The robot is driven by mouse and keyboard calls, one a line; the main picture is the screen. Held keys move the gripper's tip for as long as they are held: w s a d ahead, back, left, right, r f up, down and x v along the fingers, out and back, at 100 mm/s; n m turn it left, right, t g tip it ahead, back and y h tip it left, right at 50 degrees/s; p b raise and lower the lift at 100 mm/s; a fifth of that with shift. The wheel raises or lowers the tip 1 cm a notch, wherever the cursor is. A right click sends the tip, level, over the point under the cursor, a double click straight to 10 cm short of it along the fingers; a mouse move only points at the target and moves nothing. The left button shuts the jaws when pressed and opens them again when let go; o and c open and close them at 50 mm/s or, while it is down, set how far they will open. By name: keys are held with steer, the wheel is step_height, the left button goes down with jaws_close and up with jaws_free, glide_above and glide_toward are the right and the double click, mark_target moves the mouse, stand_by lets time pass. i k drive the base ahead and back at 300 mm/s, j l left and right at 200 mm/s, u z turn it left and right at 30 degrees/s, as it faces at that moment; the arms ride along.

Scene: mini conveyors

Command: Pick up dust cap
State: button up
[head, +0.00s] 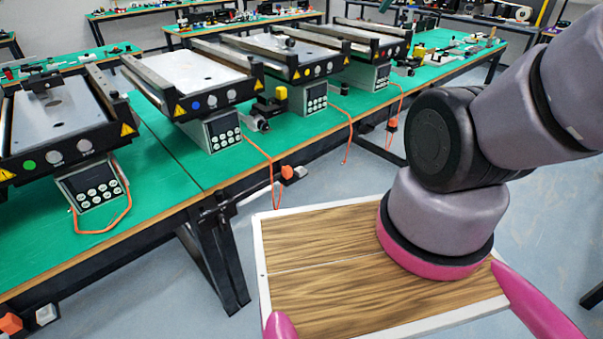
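I cannot pick out the dust cap with certainty; many parts on the benches are too small to tell. A small dark item (290,42) lies on the plate of the third mini conveyor (262,46). A dark block (43,81) sits at the far end of the nearest mini conveyor (55,112). My arm rises from a pink ring at the right and leaves the frame at the right edge. My gripper is not in view, so whether it is open or holds anything does not show.
Several mini conveyors with keypads stand in a row on the green bench (160,165). Orange cables (262,152) hang over its front edge. A dark bench leg (220,250) stands near me. Grey floor (330,170) is clear ahead. Other benches with small parts stand behind.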

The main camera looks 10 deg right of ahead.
mark_target(281, 92)
steer(key=i+l+u, duration=0.3)
steer(key=u, duration=0.15)
steer(key=i+l+u, duration=0.5)
steer(key=k+j, duration=0.05)
steer(key=k, duration=0.05)
